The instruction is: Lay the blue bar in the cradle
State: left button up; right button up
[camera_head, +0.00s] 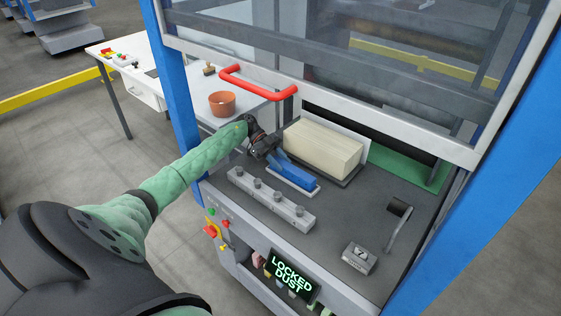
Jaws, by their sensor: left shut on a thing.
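The blue bar (296,176) is on the grey machine deck, in front of a large cream block. My left gripper (271,153) is at the bar's far left end and shut on it. A low pale-edged holder (303,192), which looks like the cradle, shows along the bar's front side and right end. The bar lies over this holder, roughly in line with it. I cannot tell whether the bar rests fully in it or is held slightly above. My right gripper is not in view.
The cream block (322,150) stands close behind the bar. A grey strip with several knobs (270,199) lies in front. A raised clear guard with a red handle (258,87) hangs above. A display (290,277) reads "LOCKED DUST". The deck's right side is mostly free.

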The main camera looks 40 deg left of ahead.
pick_arm(q)
jog(key=shift+f, duration=0.25)
jog(key=o, duration=1.3)
jog(key=shift+c, duration=0.2)
